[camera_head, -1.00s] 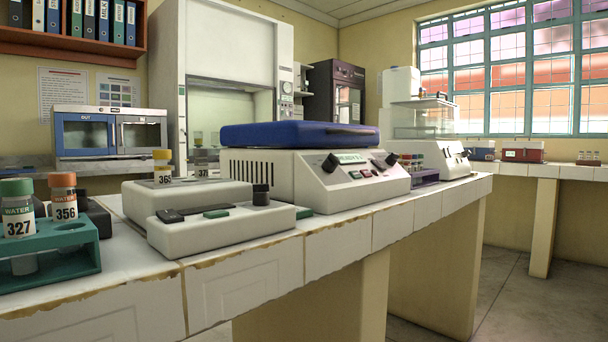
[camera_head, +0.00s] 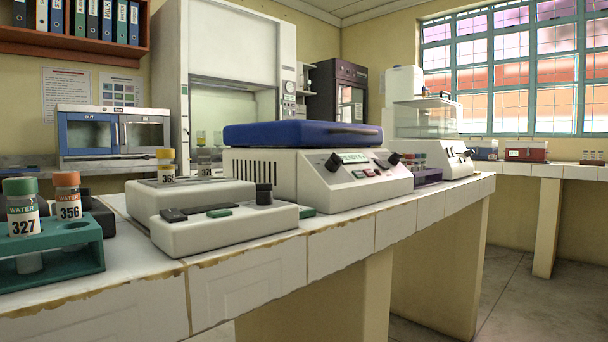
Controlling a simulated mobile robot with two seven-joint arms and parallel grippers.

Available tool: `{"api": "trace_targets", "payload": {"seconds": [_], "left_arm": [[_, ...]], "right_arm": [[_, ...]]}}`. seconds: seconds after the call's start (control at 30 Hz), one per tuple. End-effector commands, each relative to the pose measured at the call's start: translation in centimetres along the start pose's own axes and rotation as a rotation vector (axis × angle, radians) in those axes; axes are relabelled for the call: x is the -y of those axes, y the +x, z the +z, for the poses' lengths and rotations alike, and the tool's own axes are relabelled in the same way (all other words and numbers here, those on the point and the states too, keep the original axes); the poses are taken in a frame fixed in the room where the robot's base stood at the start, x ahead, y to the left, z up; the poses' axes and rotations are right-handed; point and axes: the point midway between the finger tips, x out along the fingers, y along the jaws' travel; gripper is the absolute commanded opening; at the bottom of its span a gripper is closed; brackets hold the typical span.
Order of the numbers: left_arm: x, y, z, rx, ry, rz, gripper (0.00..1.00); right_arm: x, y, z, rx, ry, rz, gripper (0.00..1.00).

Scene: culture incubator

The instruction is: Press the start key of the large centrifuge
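The large centrifuge (camera_head: 270,172) stands on the tiled bench in the middle of the head view. It is a white box with a blue lid (camera_head: 290,135), which is down. Its sloped front panel has two black knobs, a small greenish display (camera_head: 352,158) and a row of small keys (camera_head: 366,173), some green and some red. The key labels are too small to read, so I cannot tell which is the start key. Neither of my grippers is in view.
A low white device (camera_head: 225,225) sits on the bench (camera_head: 245,278) in front of the centrifuge. A green rack (camera_head: 75,262) with capped tubes is at the left. A purple rack (camera_head: 428,176) stands right of the centrifuge. The floor (camera_head: 510,290) at the right is clear.

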Motion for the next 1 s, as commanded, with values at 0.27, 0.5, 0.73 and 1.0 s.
{"api": "trace_targets", "payload": {"seconds": [0.27,0.5,0.73,1.0], "left_arm": [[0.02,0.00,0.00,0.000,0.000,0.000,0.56],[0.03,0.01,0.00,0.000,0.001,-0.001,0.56],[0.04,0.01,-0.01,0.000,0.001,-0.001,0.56],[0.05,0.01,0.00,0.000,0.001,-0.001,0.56]], "right_arm": [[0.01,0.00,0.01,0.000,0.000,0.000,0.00],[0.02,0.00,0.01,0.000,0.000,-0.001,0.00],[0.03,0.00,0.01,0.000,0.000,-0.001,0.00],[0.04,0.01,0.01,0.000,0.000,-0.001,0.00]]}}
